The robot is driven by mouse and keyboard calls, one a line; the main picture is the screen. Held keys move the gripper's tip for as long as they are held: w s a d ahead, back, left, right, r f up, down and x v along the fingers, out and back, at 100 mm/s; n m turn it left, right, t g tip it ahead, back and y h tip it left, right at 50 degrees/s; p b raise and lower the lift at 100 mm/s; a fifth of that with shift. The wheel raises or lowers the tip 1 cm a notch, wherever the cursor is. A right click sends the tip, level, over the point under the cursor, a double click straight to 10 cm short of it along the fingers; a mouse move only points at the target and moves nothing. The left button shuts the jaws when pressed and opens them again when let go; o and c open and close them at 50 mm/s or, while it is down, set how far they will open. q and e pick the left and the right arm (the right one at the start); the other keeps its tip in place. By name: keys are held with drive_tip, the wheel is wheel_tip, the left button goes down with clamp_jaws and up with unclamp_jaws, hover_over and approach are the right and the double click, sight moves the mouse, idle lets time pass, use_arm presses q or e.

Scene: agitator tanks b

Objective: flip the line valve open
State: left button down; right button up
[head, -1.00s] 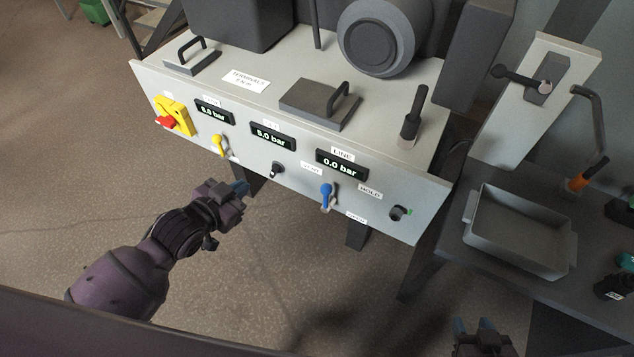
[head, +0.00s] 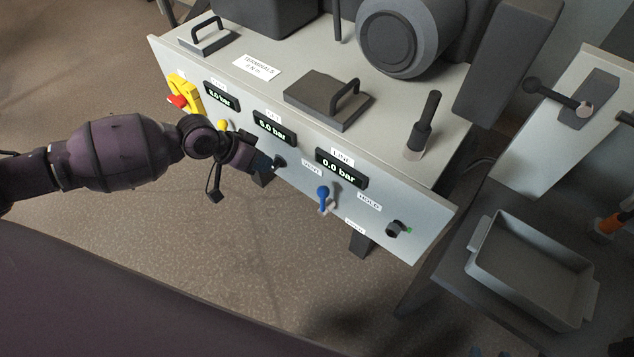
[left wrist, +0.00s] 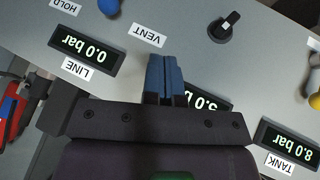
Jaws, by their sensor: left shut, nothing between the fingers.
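The line valve has a blue lever (head: 322,195) on the panel front, below the LINE display (head: 341,168), which reads 0.0 bar. The lever's rounded end points up; its end also shows at the top edge of the left wrist view (left wrist: 109,6). My left gripper (head: 268,163) is shut and empty, in front of the panel and left of the blue lever. Its blue fingertips (left wrist: 165,75) are near the VENT label (left wrist: 147,36) and apart from the lever. Only the tips of my right gripper (head: 480,352) show at the bottom edge.
A black knob (head: 280,162) is close to my left fingertips. A yellow lever (head: 222,126) is partly hidden by my left arm. A dark knob (head: 397,229) is right of the blue lever. A grey tray (head: 530,270) stands at the right. Space before the blue lever is clear.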

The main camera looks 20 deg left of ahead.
use_arm(q)
drive_tip(key=shift+s+d+f+n+g+h, duration=0.15)
drive_tip(key=shift+s+d+n+g+h, duration=0.15)
drive_tip(key=shift+s+n+g, duration=0.25)
drive_tip(key=shift+w, duration=0.15)
drive_tip(key=b, duration=0.2)
approach(323, 201)
drive_tip(key=shift+w+d+f, duration=0.7)
drive_tip(key=shift+w+f, duration=1.1)
drive_tip(key=shift+w, duration=0.05)
drive_tip(key=shift+p, duration=0.3)
